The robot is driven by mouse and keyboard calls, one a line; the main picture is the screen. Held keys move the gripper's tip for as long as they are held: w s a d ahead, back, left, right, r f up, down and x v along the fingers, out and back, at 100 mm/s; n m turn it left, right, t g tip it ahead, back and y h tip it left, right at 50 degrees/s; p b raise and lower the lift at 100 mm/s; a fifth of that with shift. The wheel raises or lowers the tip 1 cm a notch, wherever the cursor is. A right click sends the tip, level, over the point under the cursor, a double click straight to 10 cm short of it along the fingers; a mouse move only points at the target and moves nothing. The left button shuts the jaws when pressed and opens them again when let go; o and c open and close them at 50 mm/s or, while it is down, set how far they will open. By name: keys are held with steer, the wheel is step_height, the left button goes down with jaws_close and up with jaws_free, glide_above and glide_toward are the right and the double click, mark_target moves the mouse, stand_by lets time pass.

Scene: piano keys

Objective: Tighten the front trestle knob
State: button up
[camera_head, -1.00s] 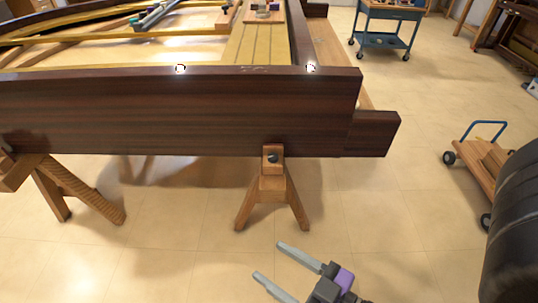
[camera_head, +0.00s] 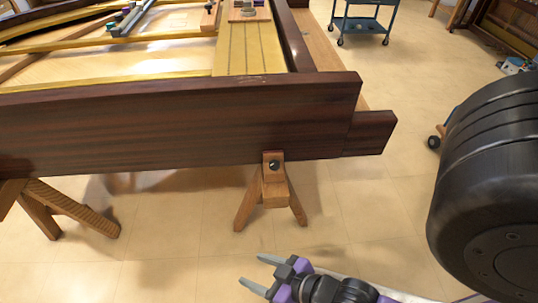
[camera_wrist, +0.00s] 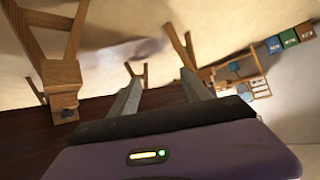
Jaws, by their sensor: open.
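The front trestle knob (camera_head: 274,165) is a small dark round knob on the wooden block at the top of the front trestle (camera_head: 271,192), against the dark piano case side. My gripper (camera_head: 254,273) is open and empty, low in front of the trestle and apart from it, its two grey fingers pointing left. In the wrist view my open gripper (camera_wrist: 160,85) shows its fingers from behind, with a wooden trestle (camera_wrist: 62,85) at left.
The dark wooden piano case (camera_head: 150,128) rests on trestles, with another trestle (camera_head: 60,208) at left. A blue cart (camera_head: 364,22) stands at the back right. Floor (camera_head: 175,265) around my gripper is clear. Coloured boxes (camera_wrist: 289,39) show in the wrist view.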

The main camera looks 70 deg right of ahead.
steer(key=w+d+f+m+g+p, duration=0.3)
steer(key=w+d+f+p, duration=0.1)
steer(key=w+d, duration=0.25)
step_height(320, 180, up, 12)
steer(key=f+m+g+y+p, duration=0.1)
steer(key=m+g+y+p, duration=0.1)
steer(key=m+g+p, duration=0.55)
glide_above(275, 163)
steer(key=p, duration=0.3)
steer(key=shift+w+a+r+n, duration=0.2)
steer(key=shift+a+r+n, duration=0.05)
steer(key=shift+n, duration=0.7)
steer(key=shift+s+d+g, duration=0.15)
steer(key=shift+g, duration=0.1)
steer(key=shift+f+b, duration=0.35)
steer(key=shift+f, duration=3.45)
